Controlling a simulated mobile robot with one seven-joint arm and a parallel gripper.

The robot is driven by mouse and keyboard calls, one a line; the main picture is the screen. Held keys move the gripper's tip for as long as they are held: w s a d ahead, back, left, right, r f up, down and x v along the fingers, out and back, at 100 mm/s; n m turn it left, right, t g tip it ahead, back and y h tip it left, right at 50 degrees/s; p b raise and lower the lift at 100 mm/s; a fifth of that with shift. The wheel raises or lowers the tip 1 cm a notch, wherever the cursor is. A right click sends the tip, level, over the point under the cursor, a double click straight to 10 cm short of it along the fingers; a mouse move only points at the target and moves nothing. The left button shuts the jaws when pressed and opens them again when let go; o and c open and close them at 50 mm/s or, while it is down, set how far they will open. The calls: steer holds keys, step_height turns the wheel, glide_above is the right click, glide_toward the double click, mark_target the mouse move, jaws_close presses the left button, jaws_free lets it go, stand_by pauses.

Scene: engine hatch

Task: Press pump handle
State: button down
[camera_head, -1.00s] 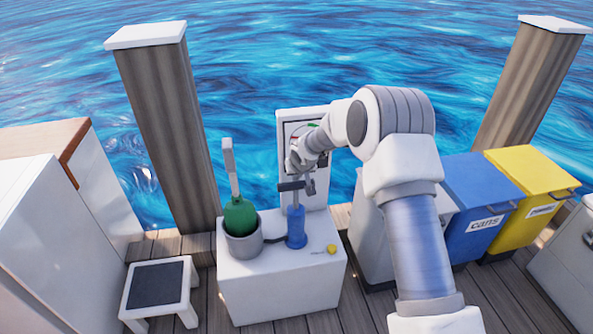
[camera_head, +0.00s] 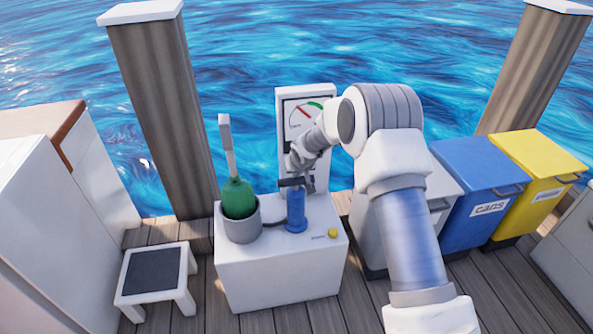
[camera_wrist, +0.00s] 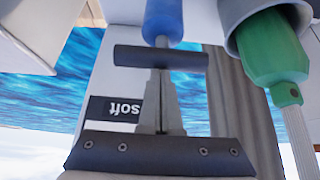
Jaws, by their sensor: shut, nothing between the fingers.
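The hand pump is a blue cylinder (camera_head: 296,210) on the white box, with a dark T-shaped handle (camera_head: 291,182) on top. A short length of rod shows between handle and cylinder. In the wrist view the handle (camera_wrist: 160,57) crosses in front of the blue cylinder (camera_wrist: 163,18). My gripper (camera_head: 302,178) is at the top of the handle, with its fingers together and empty. In the wrist view my gripper's fingertips (camera_wrist: 160,72) meet the handle's near side and appear to touch it.
A gauge panel (camera_head: 318,92) stands behind the pump. A green bottle-like thing with a grey stick (camera_head: 239,198) sits in a grey cup left of the pump. A yellow button (camera_head: 332,233) is on the white box (camera_head: 280,280). Bins (camera_head: 478,185) stand right, a step stool (camera_head: 153,270) left.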

mark_target(296, 179)
steer(key=shift+s+f, duration=0.15)
steer(key=shift+f, duration=0.3)
steer(key=r+p, duration=0.1)
steer(key=r, duration=0.2)
steer(key=r+p, duration=0.1)
steer(key=r, duration=0.1)
steer(key=shift+w+a+p, duration=0.1)
steer(key=shift+w+p, duration=0.25)
steer(key=shift+w, duration=0.05)
steer(key=p+v, duration=0.2)
steer(key=v, duration=0.7)
steer(key=shift+s, duration=0.15)
steer(key=shift+r, duration=0.15)
